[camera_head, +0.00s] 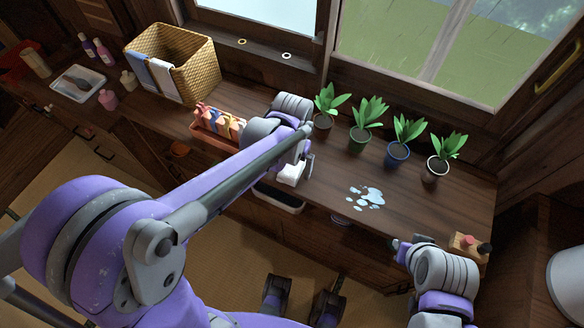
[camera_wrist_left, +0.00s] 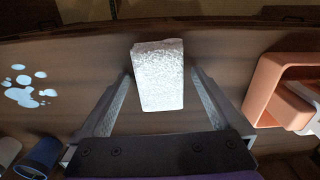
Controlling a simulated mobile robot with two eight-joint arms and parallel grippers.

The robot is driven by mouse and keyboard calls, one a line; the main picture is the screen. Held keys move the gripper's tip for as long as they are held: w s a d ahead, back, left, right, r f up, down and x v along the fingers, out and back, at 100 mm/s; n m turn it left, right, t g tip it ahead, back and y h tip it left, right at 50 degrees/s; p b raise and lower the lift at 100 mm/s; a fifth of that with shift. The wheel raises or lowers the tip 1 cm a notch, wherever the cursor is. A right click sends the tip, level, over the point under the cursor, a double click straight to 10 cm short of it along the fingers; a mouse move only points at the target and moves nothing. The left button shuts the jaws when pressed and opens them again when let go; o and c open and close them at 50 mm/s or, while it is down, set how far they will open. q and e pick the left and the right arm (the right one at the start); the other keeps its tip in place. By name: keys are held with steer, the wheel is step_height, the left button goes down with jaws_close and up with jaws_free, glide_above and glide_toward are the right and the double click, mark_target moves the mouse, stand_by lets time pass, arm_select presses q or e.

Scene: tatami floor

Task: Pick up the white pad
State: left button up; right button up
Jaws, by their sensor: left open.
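The white pad (camera_head: 290,173) is a small, rough-textured white block on the dark wooden counter. In the head view it is partly hidden by my left wrist. In the left wrist view the pad (camera_wrist_left: 158,78) lies between the two fingers, with a gap of counter on each side near the fingertips. My left gripper (camera_head: 298,166) is open over it; its fingers also show in the left wrist view (camera_wrist_left: 161,76). My right gripper (camera_head: 402,247) is at the counter's front edge on the right, and its jaws are not clear.
A pale puddle (camera_head: 372,197) lies right of the pad. Several potted plants (camera_head: 397,152) line the window side. An orange container (camera_head: 205,133) with bottles and a wicker basket (camera_head: 190,79) stand left. A dark tray (camera_head: 279,198) is at the front edge. A wooden holder (camera_head: 466,247) sits far right.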

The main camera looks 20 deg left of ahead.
mark_target(292, 166)
arm_select(q)
steer(key=shift+c, duration=0.3)
steer(key=c, duration=1.3)
steer(key=shift+o, duration=0.2)
steer(key=shift+r, duration=0.1)
step_height(292, 166, up, 10)
steer(key=shift+f+p, duration=0.1)
steer(key=shift+p, duration=0.45)
steer(key=o, duration=0.7)
steer(key=c, duration=0.5)
steer(key=shift+c, duration=0.2)
